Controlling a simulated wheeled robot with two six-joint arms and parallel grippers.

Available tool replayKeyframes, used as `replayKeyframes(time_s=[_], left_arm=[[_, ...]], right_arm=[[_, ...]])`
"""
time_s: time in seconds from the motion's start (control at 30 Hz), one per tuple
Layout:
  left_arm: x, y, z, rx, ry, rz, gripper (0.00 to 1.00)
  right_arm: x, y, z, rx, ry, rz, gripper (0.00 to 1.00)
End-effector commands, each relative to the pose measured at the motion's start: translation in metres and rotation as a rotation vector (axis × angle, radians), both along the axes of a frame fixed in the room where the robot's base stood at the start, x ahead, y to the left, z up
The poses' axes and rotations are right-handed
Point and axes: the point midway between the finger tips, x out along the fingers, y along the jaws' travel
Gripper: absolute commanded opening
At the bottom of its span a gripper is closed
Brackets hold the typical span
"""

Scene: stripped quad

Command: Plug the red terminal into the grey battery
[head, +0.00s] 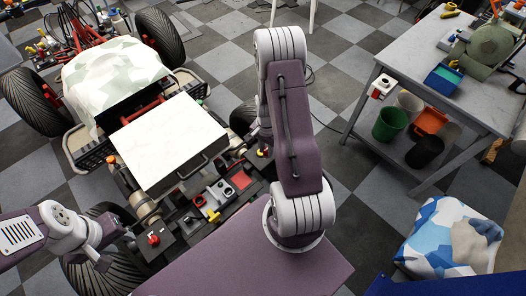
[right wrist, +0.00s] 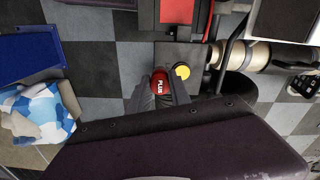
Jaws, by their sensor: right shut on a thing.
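The red terminal (right wrist: 160,82), marked PLUS, is between the fingers of my right gripper (right wrist: 172,88) in the right wrist view. The gripper is shut on it. In the head view my right arm hides most of this gripper; a bit of red and yellow shows beside the arm. A round yellow cap (right wrist: 182,72) shows right beside the fingers. A small grey block (head: 220,190) sits on the vehicle's front deck; I cannot tell for sure whether it is the grey battery. My left gripper (head: 103,262) is at the lower left, apart from these parts; its jaws are unclear.
A grey workbench (head: 360,95) with bins below stands at the right. A blue-white cloth bundle (head: 437,225) lies lower right. Checkered floor lies between.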

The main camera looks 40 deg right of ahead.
Motion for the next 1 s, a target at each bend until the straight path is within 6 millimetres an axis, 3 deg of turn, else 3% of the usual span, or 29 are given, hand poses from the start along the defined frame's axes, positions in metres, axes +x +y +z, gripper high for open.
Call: replayKeyframes(time_s=[0.23, 0.47, 1.0], left_arm=[[0.000, 0.000, 0.013, 0.000, 0.000, 0.000, 0.36], [0.000, 0.000, 0.010, 0.000, 0.000, 0.000, 0.36], [0.000, 0.000, 0.017, 0.000, 0.000, 0.000, 0.36]], right_arm=[[0.000, 0.000, 0.013, 0.000, 0.000, 0.000, 0.00], [0.000, 0.001, 0.010, 0.000, 0.000, 0.000, 0.00], [0.010, 0.077, 0.010, -0.001, -0.001, -0.060, 0.00]])
